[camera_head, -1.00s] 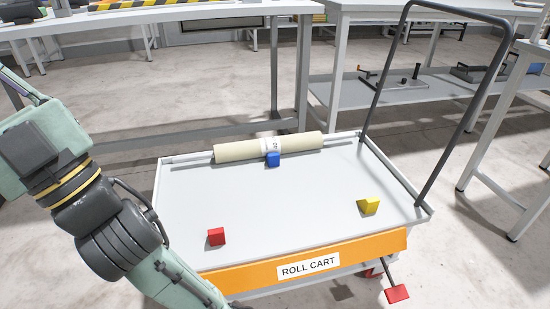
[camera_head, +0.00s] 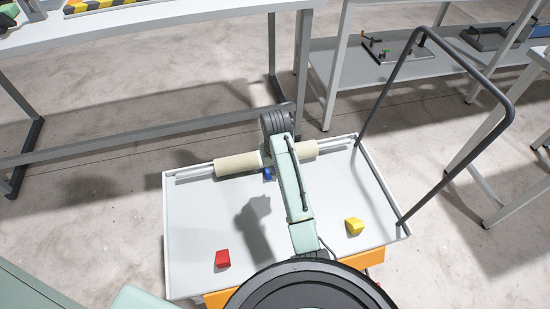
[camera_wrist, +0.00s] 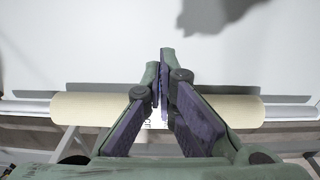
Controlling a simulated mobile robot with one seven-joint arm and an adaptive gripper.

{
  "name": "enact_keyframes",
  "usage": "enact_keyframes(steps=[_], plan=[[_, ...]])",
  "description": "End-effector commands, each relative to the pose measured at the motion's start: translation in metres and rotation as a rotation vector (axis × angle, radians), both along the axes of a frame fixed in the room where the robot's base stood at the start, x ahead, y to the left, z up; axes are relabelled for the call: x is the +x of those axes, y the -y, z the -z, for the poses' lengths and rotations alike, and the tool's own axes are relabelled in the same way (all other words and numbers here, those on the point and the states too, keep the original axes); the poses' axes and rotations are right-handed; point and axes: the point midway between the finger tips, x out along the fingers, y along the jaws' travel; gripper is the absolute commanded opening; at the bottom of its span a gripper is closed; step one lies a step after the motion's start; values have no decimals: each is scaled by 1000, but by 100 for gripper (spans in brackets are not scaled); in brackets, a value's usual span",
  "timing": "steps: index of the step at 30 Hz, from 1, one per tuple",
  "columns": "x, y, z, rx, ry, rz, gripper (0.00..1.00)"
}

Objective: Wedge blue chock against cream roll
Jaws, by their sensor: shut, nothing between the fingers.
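The cream roll (camera_head: 237,164) lies along the far edge of the cart top, and my arm covers its middle in the head view. It also shows in the wrist view (camera_wrist: 85,108), behind my fingers. The blue chock (camera_head: 268,174) is at the near side of the roll, partly hidden by my arm; whether it touches the roll I cannot tell. My gripper (camera_wrist: 160,55) is shut and empty, above the roll area in the wrist view. The blue chock cannot be made out in the wrist view.
A red block (camera_head: 222,259) sits at the front left of the cart top (camera_head: 195,215), and a yellow chock (camera_head: 354,227) at the front right. The cart's dark handle (camera_head: 470,60) rises on the right. A white table (camera_head: 140,22) stands behind the cart.

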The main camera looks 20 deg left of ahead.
Motion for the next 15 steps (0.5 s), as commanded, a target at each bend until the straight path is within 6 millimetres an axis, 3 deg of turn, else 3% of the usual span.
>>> enact_keyframes(steps=[3, 7, 15], plan=[[-9, 13, 6, -27, -56, 15, 0], [-10, 14, 22, -29, -60, 15, 0], [-10, 14, 73, -29, -59, 17, 0]])
